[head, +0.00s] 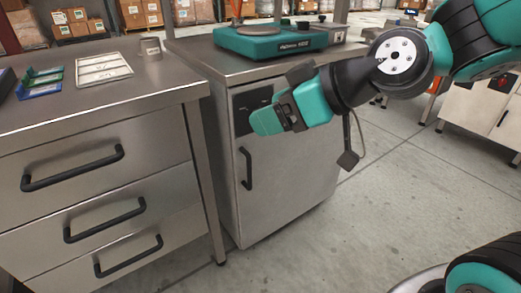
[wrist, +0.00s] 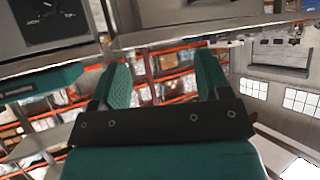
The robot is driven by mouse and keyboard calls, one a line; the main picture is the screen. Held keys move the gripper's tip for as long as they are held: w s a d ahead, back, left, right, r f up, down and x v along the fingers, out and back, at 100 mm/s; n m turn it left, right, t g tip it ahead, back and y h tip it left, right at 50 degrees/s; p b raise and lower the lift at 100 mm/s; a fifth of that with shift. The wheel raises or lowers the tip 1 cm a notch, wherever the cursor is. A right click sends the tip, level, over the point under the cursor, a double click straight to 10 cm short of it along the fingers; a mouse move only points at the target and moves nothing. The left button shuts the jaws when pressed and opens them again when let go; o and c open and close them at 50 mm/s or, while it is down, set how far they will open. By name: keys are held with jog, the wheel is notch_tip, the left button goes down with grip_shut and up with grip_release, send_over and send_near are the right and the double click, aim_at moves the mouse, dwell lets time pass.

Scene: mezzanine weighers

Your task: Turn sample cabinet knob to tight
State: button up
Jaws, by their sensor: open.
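The sample cabinet (head: 290,160) is a grey metal cabinet with a black control panel (head: 246,100) at its upper left front. My gripper (head: 262,121) is in front of the panel's lower part and hides some of it, so I cannot make out the knob in the head view. In the wrist view the panel (wrist: 50,22) is cut off at the top left corner, with small white lettering and part of a round dark knob (wrist: 43,6). My gripper (wrist: 163,72) is open there, its two teal fingers apart with nothing between them. The knob lies outside the fingers.
The cabinet door has a black vertical handle (head: 246,168) below the panel. A teal scale (head: 270,42) stands on the cabinet top. A steel drawer bench (head: 100,130) with trays and a metal cup (head: 150,47) is at left. The floor (head: 375,215) to the right is clear.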

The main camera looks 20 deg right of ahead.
jog(key=w+d+f+m+t+h+b, duration=0.1)
jog(key=w+d+f+t+b, duration=0.35)
jog(key=f+b, duration=0.45)
jog(key=w+d+f+t+h+b, duration=0.2)
jog(key=w+d+f+t+b, duration=0.3)
jog(key=b, duration=0.5)
jog(key=shift+d+f+p+x, duration=0.1)
jog(key=shift+f+p+x, duration=0.1)
jog(key=shift+p+x, duration=2.45)
jog(key=shift+d+f+p+x, duration=0.1)
jog(key=shift+f+p+x, duration=0.15)
jog(key=shift+p+x, duration=2.4)
jog(key=shift+d+f+p+x, duration=0.1)
jog(key=shift+f+p+x, duration=0.1)
jog(key=shift+p+x, duration=2.4)
jog(key=shift+w+a+b, duration=0.1)
jog(key=shift+w+b, duration=0.2)
jog(key=shift+w, duration=0.05)
jog(key=c, duration=0.9)
